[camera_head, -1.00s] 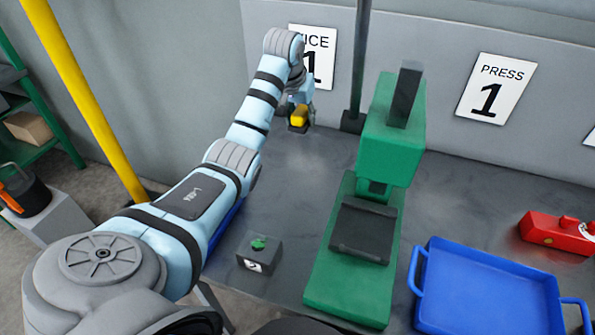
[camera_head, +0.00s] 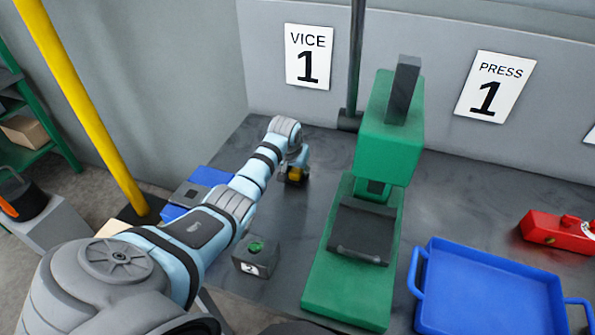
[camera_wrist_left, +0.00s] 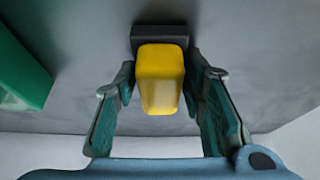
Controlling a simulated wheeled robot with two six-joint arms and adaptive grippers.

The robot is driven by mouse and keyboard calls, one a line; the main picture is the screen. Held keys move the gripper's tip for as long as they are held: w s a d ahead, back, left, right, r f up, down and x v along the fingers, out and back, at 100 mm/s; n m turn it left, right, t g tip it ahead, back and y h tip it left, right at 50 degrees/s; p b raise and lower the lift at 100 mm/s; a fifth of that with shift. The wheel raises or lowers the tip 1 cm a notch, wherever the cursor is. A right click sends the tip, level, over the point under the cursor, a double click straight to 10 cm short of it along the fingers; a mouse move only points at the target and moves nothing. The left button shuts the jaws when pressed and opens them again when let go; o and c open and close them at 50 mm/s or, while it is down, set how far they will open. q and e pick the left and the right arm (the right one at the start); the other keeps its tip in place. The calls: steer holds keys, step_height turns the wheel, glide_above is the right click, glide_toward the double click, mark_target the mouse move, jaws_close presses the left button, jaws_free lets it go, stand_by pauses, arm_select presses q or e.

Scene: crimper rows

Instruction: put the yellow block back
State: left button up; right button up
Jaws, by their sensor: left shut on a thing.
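The yellow block (camera_head: 294,175) is low over the grey bench, below the VICE 1 sign and left of the green press. My left gripper (camera_head: 295,174) is shut on it. In the left wrist view the yellow block (camera_wrist_left: 160,80) sits between the fingertips of my left gripper (camera_wrist_left: 160,84), with a dark piece (camera_wrist_left: 148,36) right behind it. I cannot tell whether the block touches the bench. My right gripper is not in view.
The green press (camera_head: 390,150) stands right of my left gripper. A dark box with a green button (camera_head: 256,258) is in front. A blue tray (camera_head: 490,290) and red object (camera_head: 556,232) are at right. A blue object (camera_head: 205,177) is partly behind my arm.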

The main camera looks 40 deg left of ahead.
arm_select(q)
steer(key=shift+f, duration=0.1)
steer(key=o, duration=1.1)
steer(key=shift+s, duration=0.1)
steer(key=shift+r, duration=0.2)
steer(key=shift+r, duration=0.4)
steer(key=p+v, duration=0.2)
steer(key=v, duration=0.9)
steer(key=shift+p, duration=0.35)
steer(key=shift+d, duration=0.1)
